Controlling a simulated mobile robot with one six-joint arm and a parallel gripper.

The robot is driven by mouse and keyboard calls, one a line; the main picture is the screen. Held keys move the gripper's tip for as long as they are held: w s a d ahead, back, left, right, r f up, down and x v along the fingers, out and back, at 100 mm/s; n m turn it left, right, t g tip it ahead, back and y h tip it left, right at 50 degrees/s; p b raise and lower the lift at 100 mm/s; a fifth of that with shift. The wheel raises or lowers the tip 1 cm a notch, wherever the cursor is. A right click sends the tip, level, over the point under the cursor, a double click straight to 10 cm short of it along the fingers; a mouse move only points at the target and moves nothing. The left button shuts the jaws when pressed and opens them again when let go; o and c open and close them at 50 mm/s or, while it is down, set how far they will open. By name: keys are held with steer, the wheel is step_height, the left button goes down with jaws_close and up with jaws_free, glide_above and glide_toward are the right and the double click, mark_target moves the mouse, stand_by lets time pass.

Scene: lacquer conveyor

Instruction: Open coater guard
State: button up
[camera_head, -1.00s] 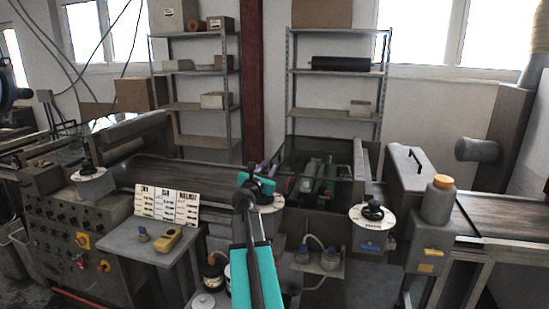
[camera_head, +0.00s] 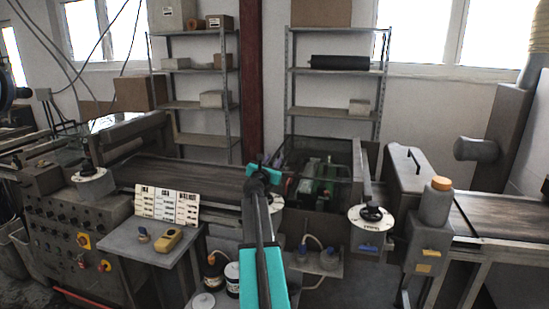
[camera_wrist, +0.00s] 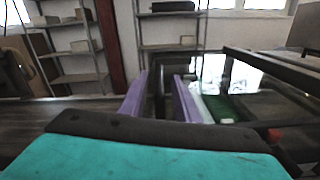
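The coater guard (camera_head: 345,178) is a dark-framed, see-through cover over the green and grey rollers, right of centre in the head view. It looks lowered. Its frame and clear panel also show at the right in the wrist view (camera_wrist: 262,62). My gripper (camera_head: 274,168), teal with purple fingers, is at the guard's left end in the head view. In the wrist view its two purple fingers (camera_wrist: 158,98) stand apart, so it is open. A dark upright part shows in the gap between them; I cannot tell whether the fingers touch it. My arm hides part of the coater's front.
The conveyor belt (camera_head: 190,173) runs left of the guard and continues at the far right. A white dial with a black knob (camera_head: 371,213) stands right of the guard. A grey bottle with an orange cap (camera_head: 437,200) is further right. A small table (camera_head: 145,248) with cards is front left.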

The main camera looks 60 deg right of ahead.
mark_target(278, 152)
steer(key=shift+p+x, duration=0.3)
steer(key=shift+x, duration=1.65)
jaws_close()
